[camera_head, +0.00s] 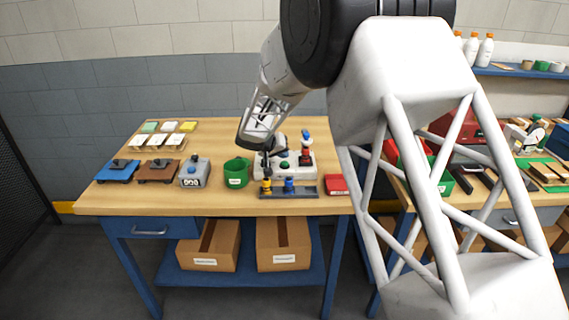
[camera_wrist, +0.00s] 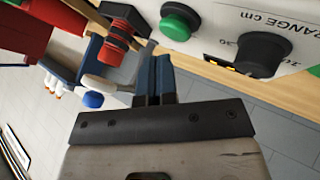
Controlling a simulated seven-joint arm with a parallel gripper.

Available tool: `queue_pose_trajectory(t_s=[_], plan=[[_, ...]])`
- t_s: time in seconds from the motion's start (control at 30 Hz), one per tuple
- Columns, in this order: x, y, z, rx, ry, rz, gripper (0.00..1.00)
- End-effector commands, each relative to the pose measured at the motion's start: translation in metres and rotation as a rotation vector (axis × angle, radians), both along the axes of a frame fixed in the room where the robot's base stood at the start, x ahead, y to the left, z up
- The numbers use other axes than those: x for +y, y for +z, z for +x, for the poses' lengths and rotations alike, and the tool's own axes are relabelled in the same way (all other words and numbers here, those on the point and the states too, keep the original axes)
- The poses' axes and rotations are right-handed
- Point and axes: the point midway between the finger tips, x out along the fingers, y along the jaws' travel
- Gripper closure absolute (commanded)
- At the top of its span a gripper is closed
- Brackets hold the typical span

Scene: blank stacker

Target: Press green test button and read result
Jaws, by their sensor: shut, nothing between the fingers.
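A white test device (camera_head: 306,172) stands on the blue-framed bench, with a green button (camera_head: 284,164) on top. The green button (camera_wrist: 180,21) is large in the wrist view, on a white panel (camera_wrist: 231,18) lettered "RANGE cm". A black knob (camera_wrist: 263,52) is to its right. My gripper (camera_head: 270,149) is over the device in the head view. In the wrist view my gripper (camera_wrist: 155,62) has its blue fingers together, empty, their tips below the button in the picture. Whether they touch anything cannot be told. No readable result shows.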

Motion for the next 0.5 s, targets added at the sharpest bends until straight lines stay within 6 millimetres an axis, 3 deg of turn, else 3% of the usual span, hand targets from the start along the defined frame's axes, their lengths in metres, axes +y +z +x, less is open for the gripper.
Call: queue_pose_trajectory(t_s=[0.5], plan=[[-0.0003, -0.0075, 0.0002, 0.000, 0.000, 0.000, 1.00]])
